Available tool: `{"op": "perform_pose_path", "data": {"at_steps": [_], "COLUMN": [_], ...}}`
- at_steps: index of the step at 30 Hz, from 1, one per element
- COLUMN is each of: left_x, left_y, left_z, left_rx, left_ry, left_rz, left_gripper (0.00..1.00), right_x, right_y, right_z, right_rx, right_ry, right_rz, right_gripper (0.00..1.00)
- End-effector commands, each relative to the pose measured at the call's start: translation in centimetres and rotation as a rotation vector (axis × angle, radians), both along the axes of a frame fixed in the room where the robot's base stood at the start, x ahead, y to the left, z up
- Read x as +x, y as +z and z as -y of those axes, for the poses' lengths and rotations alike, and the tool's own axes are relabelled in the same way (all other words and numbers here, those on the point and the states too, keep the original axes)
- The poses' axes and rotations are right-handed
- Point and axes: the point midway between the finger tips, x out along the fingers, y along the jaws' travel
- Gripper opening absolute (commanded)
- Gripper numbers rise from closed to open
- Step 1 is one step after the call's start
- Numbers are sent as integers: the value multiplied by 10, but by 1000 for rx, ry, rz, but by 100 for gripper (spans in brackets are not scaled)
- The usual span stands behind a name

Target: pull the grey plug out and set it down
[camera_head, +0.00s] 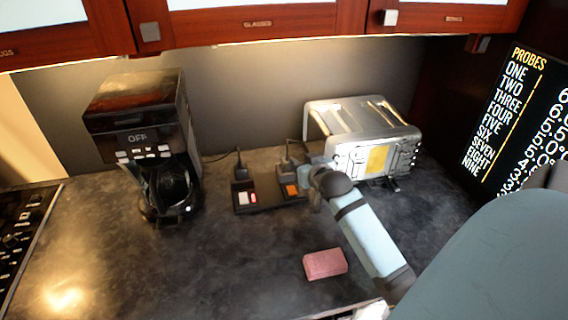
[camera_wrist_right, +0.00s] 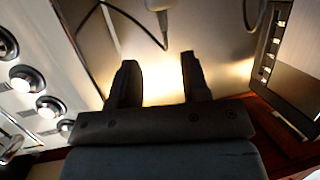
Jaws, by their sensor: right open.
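The grey plug (camera_head: 286,163) stands upright in the right part of a dark power strip (camera_head: 266,201). In the right wrist view the plug (camera_wrist_right: 160,4) is at the top edge, cut off by the frame, with its cord running off to the upper left. My right gripper (camera_head: 307,168) is beside the plug in the head view and partly overlaps the strip's right end. In the right wrist view the two fingers (camera_wrist_right: 160,75) are apart with nothing between them, and the plug lies beyond their tips. My left gripper is not in view.
A darker plug (camera_head: 240,170) stands in the strip's left part. A coffee maker (camera_head: 150,130) is to the left and a metal toaster (camera_head: 375,150) to the right. A pink block (camera_head: 325,263) lies in front. The counter (camera_head: 235,265) left of the block is clear.

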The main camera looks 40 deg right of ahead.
Motion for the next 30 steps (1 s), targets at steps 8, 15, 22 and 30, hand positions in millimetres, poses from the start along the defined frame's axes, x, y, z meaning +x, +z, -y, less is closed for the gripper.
{"op": "perform_pose_path", "data": {"at_steps": [8, 15, 22, 30], "left_x": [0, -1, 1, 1], "left_y": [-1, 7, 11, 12], "left_z": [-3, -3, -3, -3], "left_rx": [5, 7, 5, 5], "left_ry": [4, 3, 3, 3], "left_rz": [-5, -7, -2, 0], "left_gripper": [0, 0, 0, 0], "right_x": [28, 57, 76, 76], "right_y": [-9, -16, -24, -25], "right_z": [9, 13, 19, 19], "right_rx": [-1, -1, -2, -2], "right_ry": [0, 0, 1, 1], "right_rz": [0, -1, -2, -1], "right_gripper": [42, 42, 42, 26]}}
